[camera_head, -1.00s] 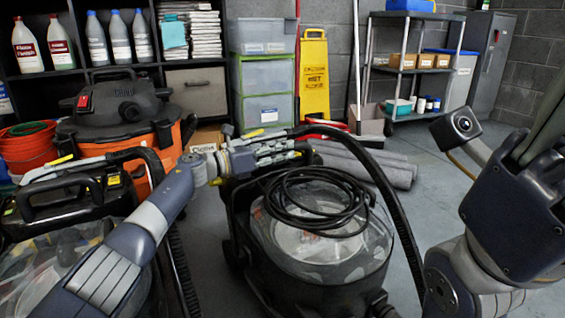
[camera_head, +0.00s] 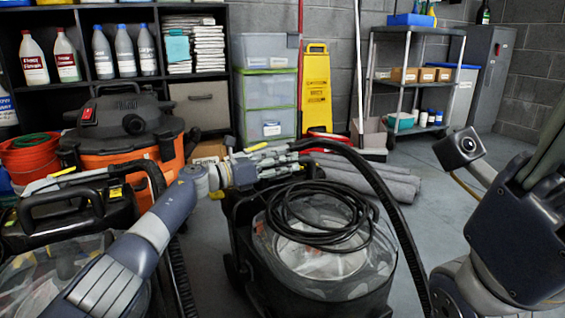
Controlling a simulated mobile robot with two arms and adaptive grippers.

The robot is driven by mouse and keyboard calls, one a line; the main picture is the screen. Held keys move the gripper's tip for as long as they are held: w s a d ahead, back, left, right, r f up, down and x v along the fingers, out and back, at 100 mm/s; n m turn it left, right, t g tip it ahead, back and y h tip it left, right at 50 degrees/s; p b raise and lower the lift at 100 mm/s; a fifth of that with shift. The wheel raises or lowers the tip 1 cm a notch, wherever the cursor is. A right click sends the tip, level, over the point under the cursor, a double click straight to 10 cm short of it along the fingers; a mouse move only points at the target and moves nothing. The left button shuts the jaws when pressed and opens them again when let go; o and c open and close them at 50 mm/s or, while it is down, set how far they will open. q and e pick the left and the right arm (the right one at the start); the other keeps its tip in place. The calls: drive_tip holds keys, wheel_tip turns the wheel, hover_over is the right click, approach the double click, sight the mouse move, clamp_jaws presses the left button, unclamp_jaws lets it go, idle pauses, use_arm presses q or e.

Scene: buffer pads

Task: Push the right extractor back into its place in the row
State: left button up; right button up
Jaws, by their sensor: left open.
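The right extractor (camera_head: 325,262) stands in the middle foreground, with a clear domed lid, a coiled black cable (camera_head: 318,215) on top and a black hose arching over its right side. My left gripper (camera_head: 300,158) is open at the rear of this extractor, by its handle and hose; I cannot tell whether it touches them. Another extractor (camera_head: 75,215) with a black handle and clear tank stands at the left, partly behind my left arm. The right arm shows at the right edge, but its gripper fingers are not in view.
An orange and black vacuum (camera_head: 125,135) stands behind the left extractor, beside a red bucket (camera_head: 30,155). Grey rolls (camera_head: 365,180) lie behind the right extractor. A yellow wet-floor sign (camera_head: 315,90) and metal cart (camera_head: 410,75) stand at the back. Floor (camera_head: 440,200) is clear at the right.

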use_arm(q)
wheel_tip(320, 180, up, 10)
drive_tip(key=shift+r, duration=0.1)
idle(0.4)
